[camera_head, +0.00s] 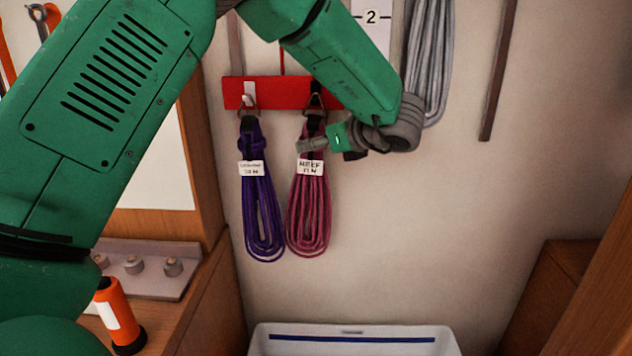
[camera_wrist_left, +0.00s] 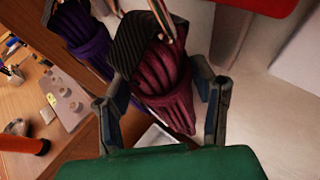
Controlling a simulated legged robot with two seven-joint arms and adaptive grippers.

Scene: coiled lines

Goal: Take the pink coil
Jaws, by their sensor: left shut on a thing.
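The pink coil (camera_head: 309,215) hangs from a hook on the red rail (camera_head: 270,92), with a white label around its upper part. My left gripper (camera_head: 312,144) reaches in from the right and is shut on the coil near its top, above the label. In the left wrist view the coil (camera_wrist_left: 164,85) lies between the two dark finger pads of the left gripper (camera_wrist_left: 150,50). The coil's top is partly hidden by the gripper in the head view. My right gripper is not in view.
A purple coil (camera_head: 259,205) hangs close beside the pink one on the left. A grey coil (camera_head: 428,65) hangs at upper right. A white bin (camera_head: 352,345) stands below. An orange flashlight-like object (camera_head: 119,315) stands on the wooden counter at lower left.

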